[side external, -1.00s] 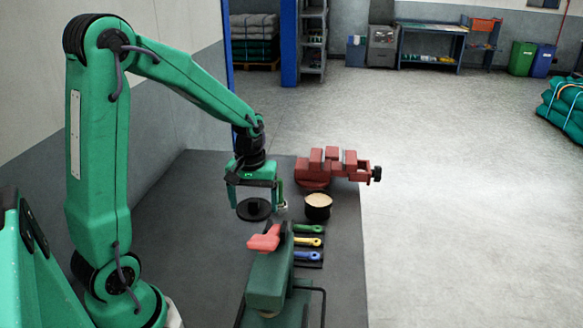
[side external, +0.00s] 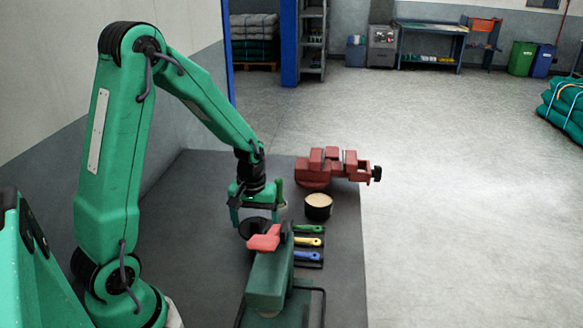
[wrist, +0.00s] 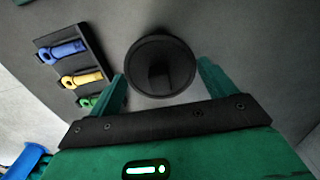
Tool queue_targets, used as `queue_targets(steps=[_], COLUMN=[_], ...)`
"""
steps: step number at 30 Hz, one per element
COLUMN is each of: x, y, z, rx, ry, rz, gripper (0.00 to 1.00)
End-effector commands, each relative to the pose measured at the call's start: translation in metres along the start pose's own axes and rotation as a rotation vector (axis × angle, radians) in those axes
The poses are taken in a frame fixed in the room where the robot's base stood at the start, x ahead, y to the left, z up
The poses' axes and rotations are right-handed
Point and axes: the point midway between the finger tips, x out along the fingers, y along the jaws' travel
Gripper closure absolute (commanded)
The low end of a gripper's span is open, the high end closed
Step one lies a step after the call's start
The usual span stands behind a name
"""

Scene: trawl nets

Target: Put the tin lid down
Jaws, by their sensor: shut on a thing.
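The tin lid is a dark round disc with a raised knob in its middle. In the side view the lid (side external: 250,225) is low over the grey bench, partly hidden by a red-topped green device in front. I cannot tell whether the lid touches the bench. An open dark tin (side external: 318,211) with pale contents stands to the right.
The green device (side external: 268,280) with its red top stands close in front of my gripper. A rack of blue, yellow and green handles (side external: 309,242) lies to the right. A red vise (side external: 330,168) is behind. The bench (side external: 190,200) is clear to the left.

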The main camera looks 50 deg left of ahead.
Motion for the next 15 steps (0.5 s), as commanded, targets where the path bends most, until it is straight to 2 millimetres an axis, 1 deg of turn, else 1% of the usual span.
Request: queue_targets(steps=[5, 12, 15], x=[0.01, 0.033, 0.037], y=[0.0, 0.0, 0.0], z=[0.001, 0.001, 0.0], rx=[0.0, 0.0, 0.0], ry=[-0.004, -0.003, -0.001], rz=[-0.002, -0.002, 0.0], gripper=[0.39, 0.39, 0.39])
